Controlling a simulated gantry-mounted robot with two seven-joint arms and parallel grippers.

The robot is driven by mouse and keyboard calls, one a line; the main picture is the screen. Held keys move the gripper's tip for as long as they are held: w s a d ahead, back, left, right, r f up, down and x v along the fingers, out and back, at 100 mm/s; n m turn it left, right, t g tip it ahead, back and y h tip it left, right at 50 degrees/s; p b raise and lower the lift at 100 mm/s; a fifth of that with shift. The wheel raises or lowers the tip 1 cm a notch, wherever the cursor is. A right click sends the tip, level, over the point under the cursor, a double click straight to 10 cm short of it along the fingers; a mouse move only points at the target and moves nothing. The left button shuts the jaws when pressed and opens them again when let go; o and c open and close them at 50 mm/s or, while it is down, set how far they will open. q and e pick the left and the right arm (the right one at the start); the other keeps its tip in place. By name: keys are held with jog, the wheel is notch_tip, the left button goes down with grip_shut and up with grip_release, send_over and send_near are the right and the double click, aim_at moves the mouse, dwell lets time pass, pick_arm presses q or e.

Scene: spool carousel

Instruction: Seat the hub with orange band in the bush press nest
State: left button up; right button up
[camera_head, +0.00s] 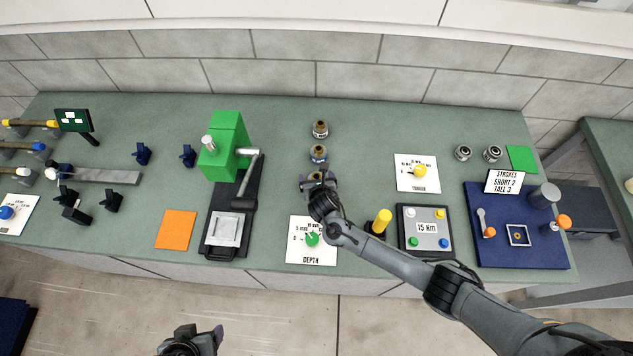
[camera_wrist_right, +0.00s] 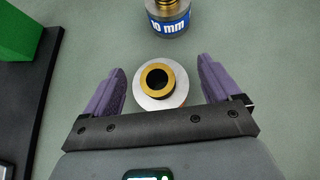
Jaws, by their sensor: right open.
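Three small hubs with brass tops stand in a column at mid-table: a far hub (camera_head: 320,128), a blue-banded hub (camera_head: 318,153) and a near hub (camera_head: 316,175). In the right wrist view the near hub (camera_wrist_right: 147,93) shows a pale flange and brass bore, and the blue one (camera_wrist_right: 168,20) reads "10 mm". My left gripper (camera_head: 193,340) is at the bottom edge.
An orange mat (camera_head: 176,230) lies left of the press and a depth dial card (camera_head: 303,252) right of its base. A yellow-topped post (camera_head: 381,221), a 15 Nm box (camera_head: 407,248) and a blue fixture board (camera_head: 487,250) stand to the right. The strip behind the hubs is clear.

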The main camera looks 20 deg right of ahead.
jog(key=c, duration=1.5)
jog(key=shift+r, duration=0.1)
jog(key=shift+c, duration=0.6)
jog(key=shift+r, duration=0.15)
